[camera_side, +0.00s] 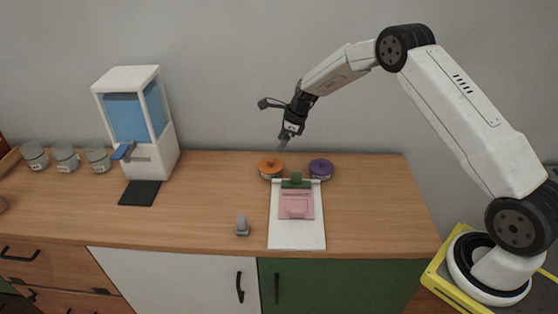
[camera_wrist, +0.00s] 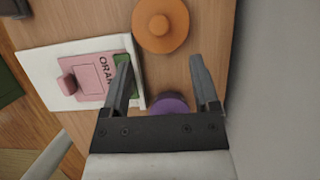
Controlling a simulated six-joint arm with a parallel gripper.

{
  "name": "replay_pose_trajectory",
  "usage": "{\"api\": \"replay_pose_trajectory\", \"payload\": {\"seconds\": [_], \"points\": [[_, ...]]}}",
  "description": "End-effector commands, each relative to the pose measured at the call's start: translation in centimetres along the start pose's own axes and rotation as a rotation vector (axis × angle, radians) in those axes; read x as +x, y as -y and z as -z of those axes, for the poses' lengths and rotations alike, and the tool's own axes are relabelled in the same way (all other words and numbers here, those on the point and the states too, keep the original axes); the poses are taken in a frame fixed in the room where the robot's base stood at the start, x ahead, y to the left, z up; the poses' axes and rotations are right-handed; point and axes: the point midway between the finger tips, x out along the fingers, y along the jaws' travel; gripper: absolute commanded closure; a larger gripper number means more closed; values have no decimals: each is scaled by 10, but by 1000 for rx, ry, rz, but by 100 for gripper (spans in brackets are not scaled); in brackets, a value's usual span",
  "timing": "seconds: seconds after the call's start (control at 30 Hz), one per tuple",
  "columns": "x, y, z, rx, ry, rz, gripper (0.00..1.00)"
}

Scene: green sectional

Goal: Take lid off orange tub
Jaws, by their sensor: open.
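The orange tub (camera_side: 270,173) stands on the counter behind the white board, with its round orange lid (camera_wrist: 160,22) and central knob on top. The purple-lidded tub (camera_side: 320,168) stands to its right; it shows partly between my fingers in the wrist view (camera_wrist: 168,103). My gripper (camera_side: 282,146) is open and empty, in the air above the orange tub in the side view. In the wrist view my fingertips (camera_wrist: 158,65) point toward the orange lid, which lies beyond them, apart from both.
A blue-and-white dispenser (camera_side: 140,120) and grey-lidded jars (camera_side: 66,157) stand further left. The wall is close behind the tubs.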

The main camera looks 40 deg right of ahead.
Motion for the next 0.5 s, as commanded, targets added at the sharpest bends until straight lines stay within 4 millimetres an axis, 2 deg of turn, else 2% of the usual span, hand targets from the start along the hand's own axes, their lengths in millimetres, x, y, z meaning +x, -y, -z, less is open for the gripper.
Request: {"api": "replay_pose_trajectory", "payload": {"seconds": [0.23, 0.5], "points": [[4, 0, 0, 4, 1, 0, 22], [23, 0, 0, 2, 0, -1, 22]]}}
